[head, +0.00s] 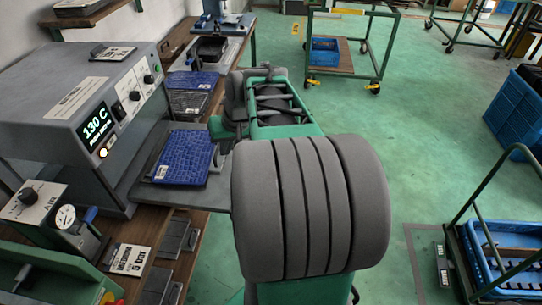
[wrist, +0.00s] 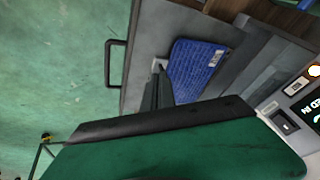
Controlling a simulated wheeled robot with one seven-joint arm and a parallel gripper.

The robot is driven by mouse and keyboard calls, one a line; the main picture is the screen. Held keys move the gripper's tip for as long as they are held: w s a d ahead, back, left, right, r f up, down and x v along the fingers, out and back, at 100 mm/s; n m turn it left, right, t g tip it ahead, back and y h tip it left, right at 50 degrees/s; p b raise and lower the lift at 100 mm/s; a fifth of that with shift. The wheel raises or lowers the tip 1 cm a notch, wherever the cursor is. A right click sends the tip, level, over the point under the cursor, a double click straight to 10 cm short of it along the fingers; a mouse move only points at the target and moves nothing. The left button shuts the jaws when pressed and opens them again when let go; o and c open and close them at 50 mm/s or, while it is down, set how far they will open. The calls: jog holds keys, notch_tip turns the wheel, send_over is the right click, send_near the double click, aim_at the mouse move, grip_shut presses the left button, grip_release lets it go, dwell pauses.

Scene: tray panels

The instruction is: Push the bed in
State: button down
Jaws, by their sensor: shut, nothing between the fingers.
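The bed (head: 207,197) is a flat grey plate standing out to the right from the grey press (head: 75,85), whose display reads 130 C. A blue crocodile-patterned panel (head: 182,157) with a white label lies on it. In the wrist view the bed (wrist: 160,35) shows a dark bar handle (wrist: 109,65) on its outer edge, and the blue panel (wrist: 196,68) lies inward of it. My gripper (wrist: 158,68) is shut and empty, its fingertips over or close to the bed beside the panel. I cannot tell whether they touch it. My arm hides the bed's outer end in the head view.
Blue and dark panels (head: 190,81) lie on the wooden bench behind. A control box with a gauge (head: 65,217) and a sign (head: 128,259) stand in front.

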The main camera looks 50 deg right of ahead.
jog(key=s+d+f+m+t+b, duration=0.1)
jog(key=s+d+f+m, duration=0.2)
jog(key=d, duration=0.8)
jog(key=s+d+f+m+t+b, duration=0.15)
jog(key=s+d+f, duration=0.25)
jog(key=d, duration=0.7)
jog(key=w+a+f+p, duration=0.1)
jog(key=w+a+f, duration=0.2)
jog(key=w+f, duration=0.6)
jog(key=shift+h, duration=0.3)
jog(key=shift+w+g, duration=0.1)
jog(key=shift+g, duration=0.15)
